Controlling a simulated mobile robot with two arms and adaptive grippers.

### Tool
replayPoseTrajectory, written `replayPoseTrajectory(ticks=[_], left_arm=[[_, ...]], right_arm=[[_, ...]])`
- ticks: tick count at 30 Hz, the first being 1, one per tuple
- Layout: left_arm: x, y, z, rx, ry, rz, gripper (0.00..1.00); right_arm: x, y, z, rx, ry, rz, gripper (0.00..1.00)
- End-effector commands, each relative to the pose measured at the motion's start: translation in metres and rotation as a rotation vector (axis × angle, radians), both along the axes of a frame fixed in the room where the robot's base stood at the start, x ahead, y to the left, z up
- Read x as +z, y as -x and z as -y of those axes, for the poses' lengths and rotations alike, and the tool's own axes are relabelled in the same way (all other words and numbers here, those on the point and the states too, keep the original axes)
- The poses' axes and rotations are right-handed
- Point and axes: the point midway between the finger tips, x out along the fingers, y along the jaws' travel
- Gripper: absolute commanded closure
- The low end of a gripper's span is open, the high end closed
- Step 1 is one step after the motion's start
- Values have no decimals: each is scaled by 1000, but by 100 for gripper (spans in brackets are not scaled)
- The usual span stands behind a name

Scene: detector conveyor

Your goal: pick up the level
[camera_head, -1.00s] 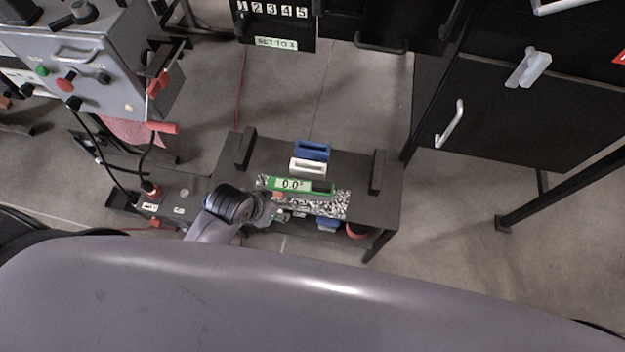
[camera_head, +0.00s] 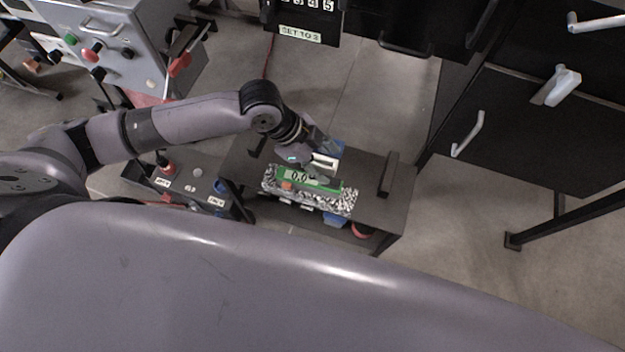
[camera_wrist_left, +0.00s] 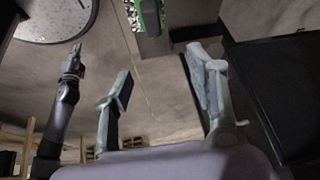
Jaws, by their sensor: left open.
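The level (camera_head: 297,178) is a green bar with a 0.0° display. In the head view it lies along a black-and-white speckled block (camera_head: 335,204) on the small dark table. My left gripper (camera_head: 328,163) is over the level's far side, with its fingers partly covering the level. It is open and empty. In the left wrist view its two fingers (camera_wrist_left: 160,85) are spread wide apart, and a green piece (camera_wrist_left: 151,14), likely the level, shows at the top edge beyond them. An arm with a small gripper (camera_wrist_left: 73,62), likely my right one, shows at the left there; its jaws are too small to read.
A blue and white holder (camera_head: 325,162) stands behind the level, partly hidden by my gripper. Dark upright posts (camera_head: 388,174) flank the table top. A grey control box (camera_head: 125,45) is at upper left, and black cabinets (camera_head: 540,115) are at right.

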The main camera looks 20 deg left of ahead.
Motion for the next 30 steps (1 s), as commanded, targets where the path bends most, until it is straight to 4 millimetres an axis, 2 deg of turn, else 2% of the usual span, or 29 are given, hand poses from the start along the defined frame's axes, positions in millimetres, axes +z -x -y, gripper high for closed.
replayPoseTrajectory(ticks=[1,6,9,12,17,27,30], left_arm=[[5,-6,-20,-29,-35,-1,48],[15,-6,-67,-75,-87,-52,48],[20,-5,-85,-75,-98,-73,48],[22,-4,-93,-73,-99,-87,48],[7,-3,-88,-74,-99,-94,48],[-61,-4,-60,-74,-100,-93,48],[-76,-5,-54,-74,-100,-92,48]], right_arm=[[0,0,0,0,0,0,100],[1,0,1,2,1,0,100],[1,0,3,3,3,0,100],[1,0,4,4,5,0,100],[1,-1,6,4,7,1,100],[2,-1,6,4,7,1,100],[2,-1,6,4,7,1,100]])
